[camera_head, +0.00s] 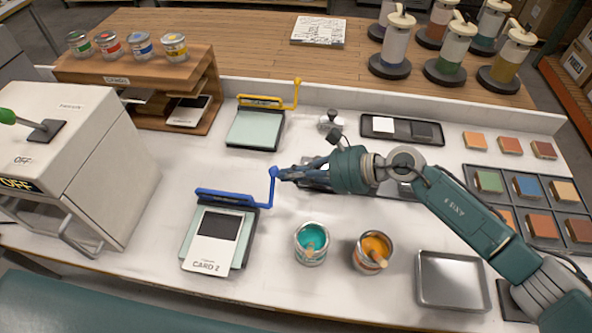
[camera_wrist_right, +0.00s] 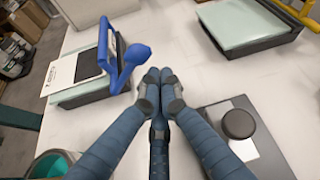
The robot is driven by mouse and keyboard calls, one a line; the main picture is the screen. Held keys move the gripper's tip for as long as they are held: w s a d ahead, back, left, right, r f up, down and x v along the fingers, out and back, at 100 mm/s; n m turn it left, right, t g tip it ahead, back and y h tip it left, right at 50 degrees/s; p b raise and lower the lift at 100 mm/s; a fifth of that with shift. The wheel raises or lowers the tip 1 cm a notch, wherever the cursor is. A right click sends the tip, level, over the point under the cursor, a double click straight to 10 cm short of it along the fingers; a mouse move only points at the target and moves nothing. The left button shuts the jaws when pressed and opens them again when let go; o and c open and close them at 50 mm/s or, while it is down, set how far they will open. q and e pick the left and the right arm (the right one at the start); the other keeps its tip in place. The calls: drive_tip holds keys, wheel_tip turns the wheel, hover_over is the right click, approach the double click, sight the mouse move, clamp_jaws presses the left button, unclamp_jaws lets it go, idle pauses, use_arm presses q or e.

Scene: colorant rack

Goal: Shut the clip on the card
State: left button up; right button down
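A blue clip (camera_head: 228,200) spans the far edge of a pale green board. Its lever rises at the right end to a round blue knob (camera_head: 274,172). A white card marked CARD 2 (camera_head: 208,266), with a black square, lies on the board below the clip bar. In the right wrist view the clip (camera_wrist_right: 104,45), knob (camera_wrist_right: 138,54) and card (camera_wrist_right: 72,70) are at upper left. My right gripper (camera_head: 284,174) is beside the knob, on its right. In the wrist view its fingertips (camera_wrist_right: 160,76) are together with nothing visible between them. My left gripper is out of view.
A second board with a yellow clip (camera_head: 262,101) stands behind. Open teal (camera_head: 311,243) and orange (camera_head: 371,252) paint cans and a metal tray (camera_head: 450,280) are in front. A grey plate with a dark knob (camera_wrist_right: 240,124) lies below the right gripper. A white machine (camera_head: 75,160) stands left.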

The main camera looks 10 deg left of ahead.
drive_tip(key=shift+r, duration=0.25)
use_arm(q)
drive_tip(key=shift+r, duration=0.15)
